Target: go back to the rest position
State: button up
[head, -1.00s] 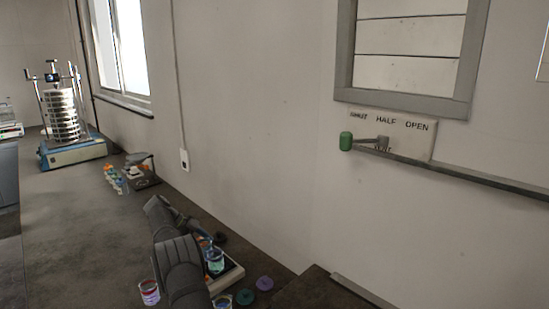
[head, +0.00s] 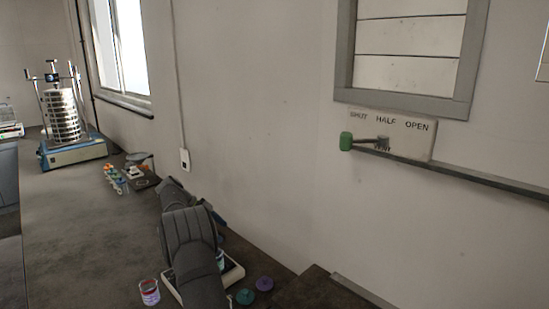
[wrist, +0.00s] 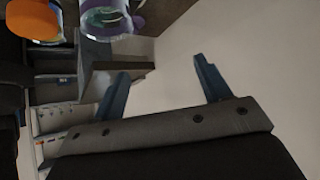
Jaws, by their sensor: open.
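My gripper (wrist: 162,76) shows in the wrist view with its two blue fingers spread apart. The gap between them is empty, with a plain pale surface behind it. In the head view my dark arm rises from the bottom middle of the picture; I cannot make out the fingers there. The arm hides part of a white-edged tray (head: 236,273) on the bench.
A clear cup with reddish contents (head: 149,291) stands left of my arm. A teal lid (head: 245,297) and a purple lid (head: 264,284) lie right of it. Small vials (head: 115,179) and a sieve shaker (head: 68,130) stand further back. A green-knobbed lever (head: 346,141) is on the wall.

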jog(key=s+d+r, duration=0.1)
jog(key=d+r, duration=0.2)
jog(key=d, duration=0.2)
jog(key=a+f, duration=0.2)
jog(key=a, duration=0.1)
jog(key=w+a+f, duration=0.1)
jog(key=a+f, duration=0.1)
jog(key=a, duration=0.2)
jog(key=w+a+f, duration=0.1)
jog(key=a+f, duration=0.1)
jog(key=a, duration=0.1)
jog(key=shift+a+f, duration=0.25)
jog(key=shift+f, duration=0.05)
jog(key=f, duration=0.4)
jog(key=shift+w+a+f, duration=0.1)
jog(key=shift+a, duration=0.1)
notch_tip(320, 180, up, 9)
jog(key=shift+n+t, duration=0.5)
jog(key=shift+n, duration=0.1)
jog(key=shift+w+d+f, duration=0.1)
jog(key=shift+w+d, duration=0.3)
jog(key=shift+d, duration=0.3)
jog(key=shift+w+d+r, duration=0.1)
jog(key=shift+w+d, duration=0.3)
jog(key=shift+d, duration=0.35)
jog(key=shift+w+d+f, duration=0.1)
jog(key=shift+w+d, duration=0.3)
jog(key=shift+d, duration=0.3)
